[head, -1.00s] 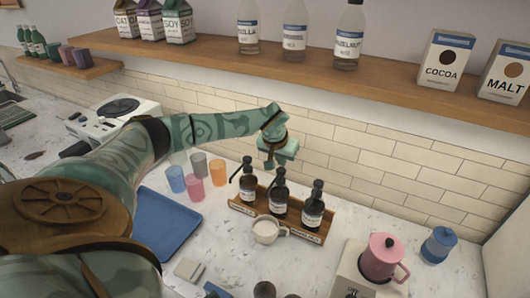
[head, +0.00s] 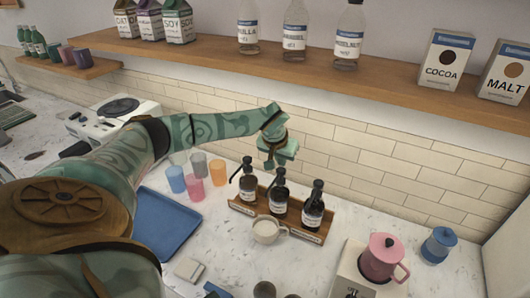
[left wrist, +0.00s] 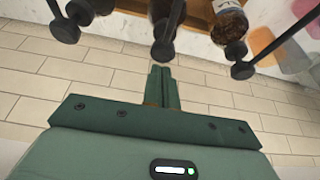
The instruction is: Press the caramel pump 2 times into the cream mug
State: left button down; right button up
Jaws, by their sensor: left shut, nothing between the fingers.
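Three dark pump bottles stand in a wooden rack (head: 242,208) on the counter: a left one (head: 248,188), a middle one (head: 279,209) and a right one (head: 313,212). Their labels are too small to read, so I cannot tell which is caramel. The cream mug (head: 266,229) stands in front of the rack, by the middle bottle. My left gripper (head: 269,165) is shut and empty, above and behind the middle pump. In the left wrist view its fingers (left wrist: 163,85) point at the middle pump head (left wrist: 163,50), with a gap visible. My right gripper is not in view.
Several coloured cups (head: 196,188) stand left of the rack, and a blue tray (head: 165,222) lies nearer. A pink kettle (head: 381,260) and a blue jar (head: 439,245) are at the right. A wooden shelf (head: 400,75) with bottles and boxes runs above along the tiled wall.

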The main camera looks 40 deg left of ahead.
pick_arm(q)
jog(key=shift+f, duration=0.1)
jog(key=shift+s+f+b, duration=0.1)
jog(key=shift+f+b, duration=0.55)
jog(key=shift+f, duration=0.7)
notch_tip(320, 180, up, 3)
jog(key=p, duration=0.2)
jog(key=shift+f+p, duration=0.15)
jog(key=shift+p, duration=0.2)
jog(key=shift+f, duration=0.1)
